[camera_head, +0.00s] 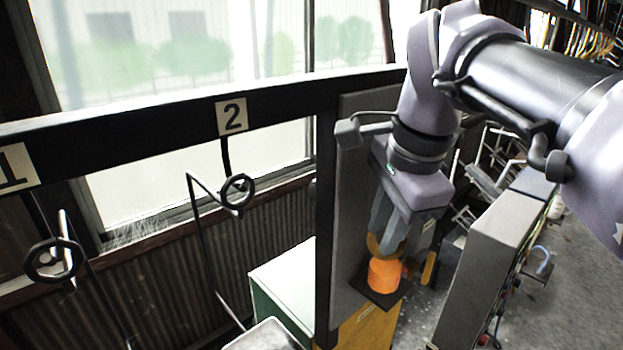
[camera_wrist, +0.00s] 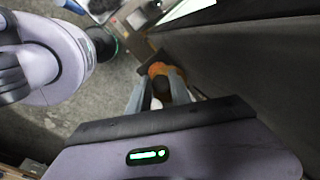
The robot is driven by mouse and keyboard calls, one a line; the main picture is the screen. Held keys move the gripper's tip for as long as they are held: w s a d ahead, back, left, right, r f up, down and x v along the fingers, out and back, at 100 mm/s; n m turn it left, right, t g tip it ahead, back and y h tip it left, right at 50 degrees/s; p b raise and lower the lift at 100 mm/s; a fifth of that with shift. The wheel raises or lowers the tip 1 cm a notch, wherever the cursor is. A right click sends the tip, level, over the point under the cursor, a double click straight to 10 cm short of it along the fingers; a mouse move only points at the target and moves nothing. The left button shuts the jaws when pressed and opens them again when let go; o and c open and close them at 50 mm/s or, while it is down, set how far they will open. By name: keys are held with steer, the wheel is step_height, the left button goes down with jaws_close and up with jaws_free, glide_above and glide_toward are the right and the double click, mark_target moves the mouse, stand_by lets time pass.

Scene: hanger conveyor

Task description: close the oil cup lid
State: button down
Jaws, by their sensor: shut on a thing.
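The orange oil cup (camera_head: 385,273) stands on a small dark shelf (camera_head: 378,297) at the side of a grey panel. Its darker orange-brown lid (camera_head: 376,245) is just above the cup, at my fingertips. My gripper (camera_head: 388,246) points down over the cup and is shut on the lid. In the wrist view the orange cup (camera_wrist: 157,68) shows beyond the fingers of my gripper (camera_wrist: 158,85), with a brown and dark part between them. The fingers hide part of the lid, and I cannot tell whether it lies flat on the cup.
The grey panel (camera_head: 350,190) stands close to the left of my gripper. A black rail (camera_head: 150,115) with number signs and hanging hooks (camera_head: 237,192) runs along the window. A grey control box (camera_head: 490,260) stands to the right. Grey floor (camera_head: 580,290) is clear at far right.

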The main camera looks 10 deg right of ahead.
steer(key=g+y+p, duration=0.1)
steer(key=p, duration=0.2)
steer(key=w+d+g+y+p, duration=0.1)
steer(key=p, duration=0.2)
steer(key=shift+d+r+m, duration=0.2)
steer(key=shift+d+m, duration=0.05)
steer(key=shift+m, duration=0.05)
steer(key=y+p, duration=0.1)
steer(key=g+y+p, duration=0.1)
steer(key=p, duration=0.1)
steer(key=shift+w+d+f, duration=0.25)
steer(key=shift+w+d, duration=0.05)
steer(key=shift+d, duration=0.1)
steer(key=shift+w+d+f+g+y+p, duration=0.35)
steer(key=shift+d+f+g+y+p, duration=0.25)
steer(key=shift+y+p, duration=0.4)
steer(key=shift+w+d+f+m+g+y, duration=0.2)
steer(key=shift+f+g+y, duration=0.2)
steer(key=shift+y, duration=0.25)
steer(key=shift+w+d+f+m+g+y, duration=0.1)
steer(key=shift+d+f+m+g+y, duration=0.15)
steer(key=shift+g+y, duration=0.35)
steer(key=shift+a+f, duration=0.1)
steer(key=c, duration=1.2)
jaws_free()
